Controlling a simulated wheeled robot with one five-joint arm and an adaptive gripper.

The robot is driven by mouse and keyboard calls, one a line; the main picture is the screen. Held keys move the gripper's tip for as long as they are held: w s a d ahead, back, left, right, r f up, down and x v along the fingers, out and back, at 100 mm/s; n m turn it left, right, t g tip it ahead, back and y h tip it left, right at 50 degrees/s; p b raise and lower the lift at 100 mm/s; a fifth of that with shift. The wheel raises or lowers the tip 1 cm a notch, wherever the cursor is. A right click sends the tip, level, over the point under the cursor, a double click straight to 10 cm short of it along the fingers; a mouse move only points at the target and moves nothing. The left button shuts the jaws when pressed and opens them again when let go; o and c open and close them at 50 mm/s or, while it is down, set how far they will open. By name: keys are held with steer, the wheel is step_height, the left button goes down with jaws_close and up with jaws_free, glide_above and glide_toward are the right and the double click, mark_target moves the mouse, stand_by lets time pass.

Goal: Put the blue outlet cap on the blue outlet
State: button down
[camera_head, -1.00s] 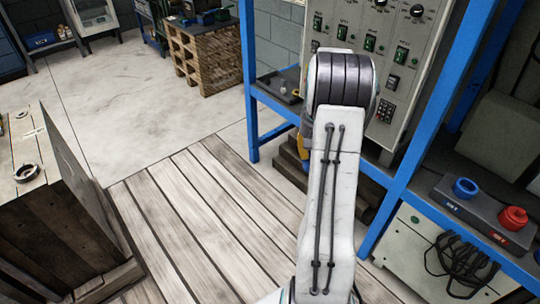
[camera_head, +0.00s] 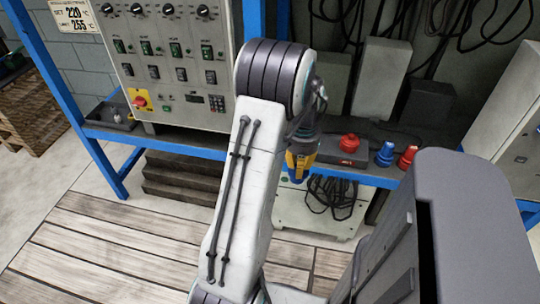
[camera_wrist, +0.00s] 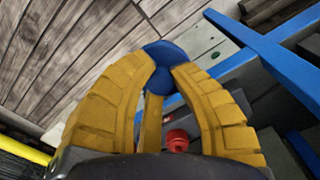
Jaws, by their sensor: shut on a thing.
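The blue outlet cap (camera_wrist: 166,55) is between the tips of my yellow gripper fingers (camera_wrist: 160,75) in the wrist view. My gripper is shut on it. In the head view my gripper (camera_head: 299,165) hangs below the arm, pointing down, at the left end of the dark outlet block (camera_head: 342,158). The red outlet (camera_head: 349,143) stands on that block, just right of the gripper; a red part (camera_wrist: 177,140) also shows between the fingers in the wrist view. The blue outlet is not visible now, apparently hidden behind my gripper or arm.
A blue fitting (camera_head: 386,153) and a red fitting (camera_head: 408,156) stand right of the block on the blue-framed shelf. A control cabinet (camera_head: 175,60) is at left. Black cable (camera_head: 335,196) lies coiled below. Slatted wooden flooring (camera_head: 100,245) is clear in front.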

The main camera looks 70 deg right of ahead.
steer(key=shift+s+a+f+m, duration=0.1)
steer(key=shift+s+a+m, duration=0.15)
steer(key=shift+m, duration=0.45)
steer(key=m, duration=0.2)
steer(key=shift+w+a+f+m, duration=0.1)
steer(key=shift+a+f+m, duration=0.15)
steer(key=shift+m, duration=0.05)
steer(key=m, duration=0.4)
steer(key=shift+a+f+m, duration=0.25)
steer(key=shift+f+m, duration=0.05)
steer(key=shift+m, duration=0.1)
steer(key=m, duration=0.4)
steer(key=shift+d+f+y, duration=0.1)
steer(key=shift+y, duration=0.2)
steer(key=m, duration=0.5)
steer(key=shift+d, duration=0.1)
steer(key=shift+d, duration=0.1)
